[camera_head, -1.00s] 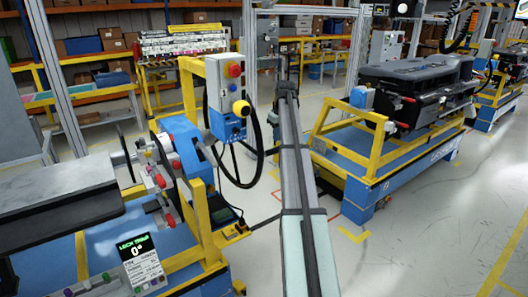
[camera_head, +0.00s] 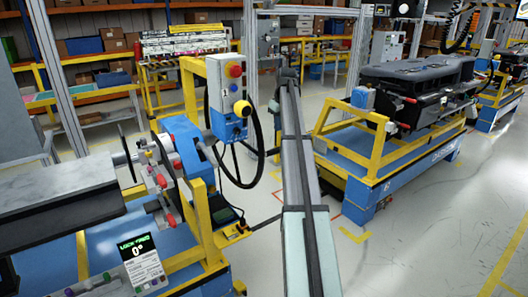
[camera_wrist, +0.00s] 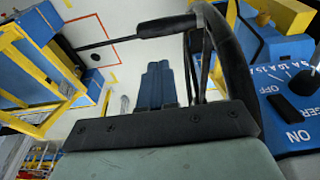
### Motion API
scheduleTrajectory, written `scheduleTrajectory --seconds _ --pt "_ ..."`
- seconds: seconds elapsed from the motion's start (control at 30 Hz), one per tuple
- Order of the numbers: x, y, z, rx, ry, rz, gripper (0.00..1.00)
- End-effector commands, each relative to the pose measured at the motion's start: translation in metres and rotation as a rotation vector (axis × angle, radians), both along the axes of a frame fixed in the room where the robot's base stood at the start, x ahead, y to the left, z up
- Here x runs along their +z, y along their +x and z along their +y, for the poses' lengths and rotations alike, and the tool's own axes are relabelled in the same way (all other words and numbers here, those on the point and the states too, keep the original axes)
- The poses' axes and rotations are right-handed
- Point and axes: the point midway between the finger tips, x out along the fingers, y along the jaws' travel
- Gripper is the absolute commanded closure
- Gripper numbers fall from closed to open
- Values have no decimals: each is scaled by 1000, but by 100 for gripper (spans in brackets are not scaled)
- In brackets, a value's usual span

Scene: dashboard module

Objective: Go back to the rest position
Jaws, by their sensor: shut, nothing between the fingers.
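My arm (camera_head: 297,170) reaches forward from the bottom of the head view, in the aisle between two workstations. Its far end looks dark, and the gripper's fingers cannot be made out there. In the wrist view my gripper (camera_wrist: 158,82) shows as two blue fingers side by side, shut and empty.
A yellow-and-blue stand (camera_head: 190,105) with a grey control box (camera_head: 222,90) is on the left. A second blue and yellow cart (camera_head: 365,185) carries a black dashboard module (camera_head: 420,85) on the right. A blue panel marked ON and OFF (camera_wrist: 285,100) is close in the wrist view. Floor at lower right is clear.

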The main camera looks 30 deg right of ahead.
Motion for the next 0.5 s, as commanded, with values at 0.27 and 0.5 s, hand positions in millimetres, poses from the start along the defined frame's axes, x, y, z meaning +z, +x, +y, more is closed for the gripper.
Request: scheduleTrajectory --seconds 0.27,0.5 --pt "-1 0 0 0 0 0 100" --pt "-51 -24 17 31 47 43 100"
